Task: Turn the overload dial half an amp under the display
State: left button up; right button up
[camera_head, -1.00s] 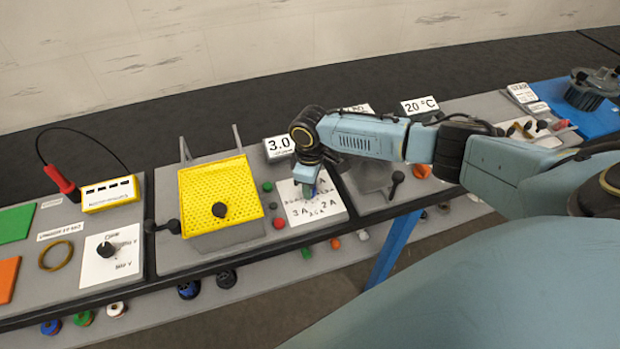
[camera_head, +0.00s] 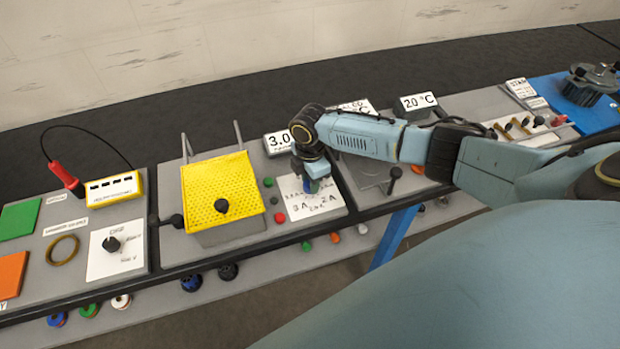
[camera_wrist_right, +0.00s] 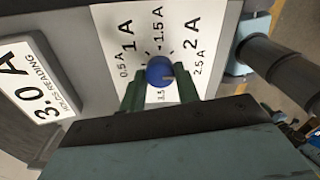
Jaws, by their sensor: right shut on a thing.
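The overload dial is a round blue knob (camera_wrist_right: 159,69) on a white scale plate (camera_head: 327,208), marked in amps. In the right wrist view the labels 0.5 A, 1 A, 1.5 A, 2 A and 2.5 A show around it; the lower part of the scale is largely hidden by my gripper. A small pale mark shows at the knob's lower right; its exact reading is unclear. My right gripper (camera_wrist_right: 158,82) is shut on the knob, one green finger on each side. The display (camera_head: 279,142) behind the plate reads 3.0; the right wrist view shows it as 3.0 A (camera_wrist_right: 33,82). My left gripper is out of view.
A yellow perforated cover (camera_head: 213,185) with a black knob stands left of the dial plate. Green, grey and red buttons (camera_head: 280,217) lie between them. To the right are a black-knobbed lever (camera_head: 395,173) and a 20 °C display (camera_head: 417,102).

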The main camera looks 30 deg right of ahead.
jog(key=shift+n, duration=0.5)
jog(key=o, duration=1)
jog(key=shift+c, duration=0.2)
jog(key=shift+r, duration=0.1)
notch_tip(320, 180, up, 13)
jog(key=shift+r, duration=0.15)
